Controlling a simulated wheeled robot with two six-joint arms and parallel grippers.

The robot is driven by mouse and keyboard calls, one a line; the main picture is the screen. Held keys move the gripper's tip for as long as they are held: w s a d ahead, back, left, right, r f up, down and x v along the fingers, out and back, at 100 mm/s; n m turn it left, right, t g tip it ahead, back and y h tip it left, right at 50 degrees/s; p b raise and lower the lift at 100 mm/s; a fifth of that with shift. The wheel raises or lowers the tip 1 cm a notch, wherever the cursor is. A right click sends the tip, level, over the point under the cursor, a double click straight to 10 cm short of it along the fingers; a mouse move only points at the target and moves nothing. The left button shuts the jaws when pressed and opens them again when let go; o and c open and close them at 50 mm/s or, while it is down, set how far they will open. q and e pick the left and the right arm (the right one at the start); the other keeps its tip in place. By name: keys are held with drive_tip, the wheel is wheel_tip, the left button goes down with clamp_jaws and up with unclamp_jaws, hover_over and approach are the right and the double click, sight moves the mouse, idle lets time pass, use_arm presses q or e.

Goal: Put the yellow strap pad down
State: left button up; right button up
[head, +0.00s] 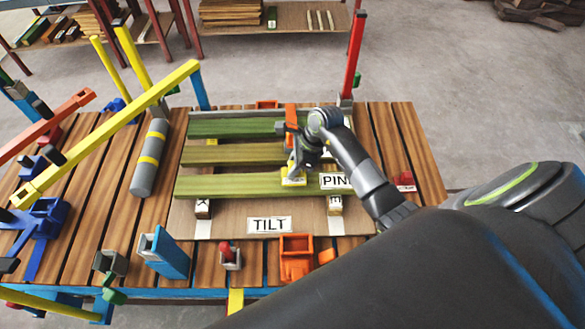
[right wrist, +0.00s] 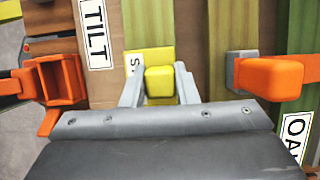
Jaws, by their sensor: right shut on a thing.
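The yellow strap pad (head: 292,181) is at the front green board (head: 235,187) in the head view, left of the PIN label. In the right wrist view its yellow knob (right wrist: 160,82) is between my right gripper's fingers (right wrist: 160,88), and its flat labelled part (right wrist: 135,62) shows behind. My right gripper (head: 296,170) is shut on it, just over the board. I cannot tell whether the pad touches the board. My left gripper is not in view.
An orange clamp (head: 291,118) stands at the boards just behind my gripper; it also shows in the right wrist view (right wrist: 270,78). An orange holder (head: 296,262) is at the table's front. A TILT label (head: 269,225) lies on the brown panel. A grey cylinder (head: 149,165) lies left.

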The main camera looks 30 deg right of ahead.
wheel_tip(320, 180, down, 2)
drive_tip(key=shift+f, duration=0.25)
drive_tip(key=shift+f, duration=0.2)
drive_tip(key=o, duration=1)
drive_tip(key=shift+r, duration=0.1)
